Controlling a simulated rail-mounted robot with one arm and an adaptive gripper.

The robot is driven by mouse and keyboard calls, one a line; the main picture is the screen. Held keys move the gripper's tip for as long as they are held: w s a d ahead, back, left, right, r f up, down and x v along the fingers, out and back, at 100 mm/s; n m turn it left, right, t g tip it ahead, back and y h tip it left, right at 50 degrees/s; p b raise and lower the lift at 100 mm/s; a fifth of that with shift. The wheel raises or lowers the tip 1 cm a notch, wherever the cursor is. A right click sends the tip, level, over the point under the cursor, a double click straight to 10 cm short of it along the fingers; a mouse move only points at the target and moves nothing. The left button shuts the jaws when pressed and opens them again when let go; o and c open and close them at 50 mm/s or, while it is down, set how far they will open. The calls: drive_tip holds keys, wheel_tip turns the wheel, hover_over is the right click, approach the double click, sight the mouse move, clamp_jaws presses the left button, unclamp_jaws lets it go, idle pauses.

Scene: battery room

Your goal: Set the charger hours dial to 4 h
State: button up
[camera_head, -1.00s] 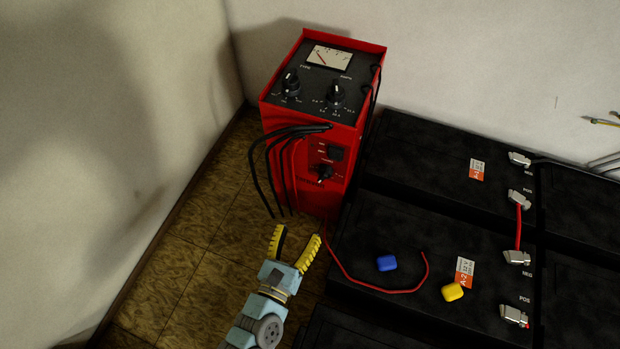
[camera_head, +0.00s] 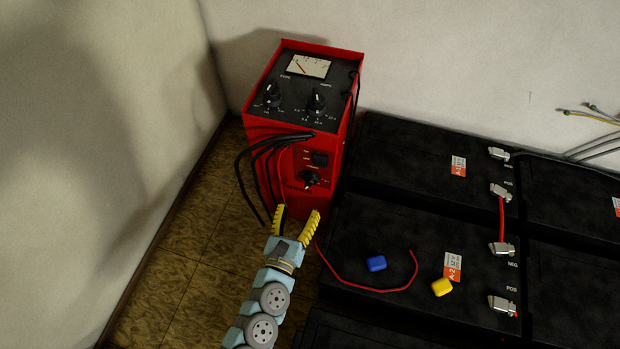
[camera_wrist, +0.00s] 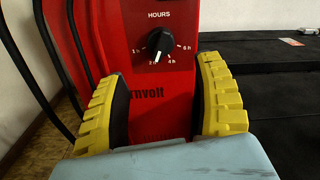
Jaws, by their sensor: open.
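The red charger (camera_head: 322,201) stands in the corner. Its hours dial (camera_head: 311,179) is a black knob low on the front face. In the wrist view the hours dial (camera_wrist: 159,47) shows close, under the word HOURS, with marks for 1 h, 2 h, 4 h and 6 h around its lower half. Its exact pointer setting is hard to read, but it seems to lie toward 2 h. My gripper (camera_head: 297,211) is open and empty, in front of and below the dial. In the wrist view my gripper's yellow fingers (camera_wrist: 161,72) stand either side of the charger front, apart from the dial.
Black cables (camera_head: 245,165) hang from the charger at left of the dial. Black batteries (camera_head: 400,215) fill the right side, with a red wire (camera_head: 375,290), a blue cap (camera_head: 376,263) and a yellow cap (camera_head: 442,287) on one. Tiled floor (camera_head: 205,225) is open at left.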

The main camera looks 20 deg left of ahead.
sight(308, 186)
drive_tip(key=w, duration=0.5)
drive_tip(key=w+p, duration=0.1)
drive_tip(key=w, duration=0.2)
drive_tip(key=shift+w+a+r, duration=0.1)
drive_tip(key=shift+w+a, duration=0.2)
drive_tip(key=shift+a, duration=0.1)
drive_tip(key=shift+w, duration=0.45)
drive_tip(key=c, duration=1.2)
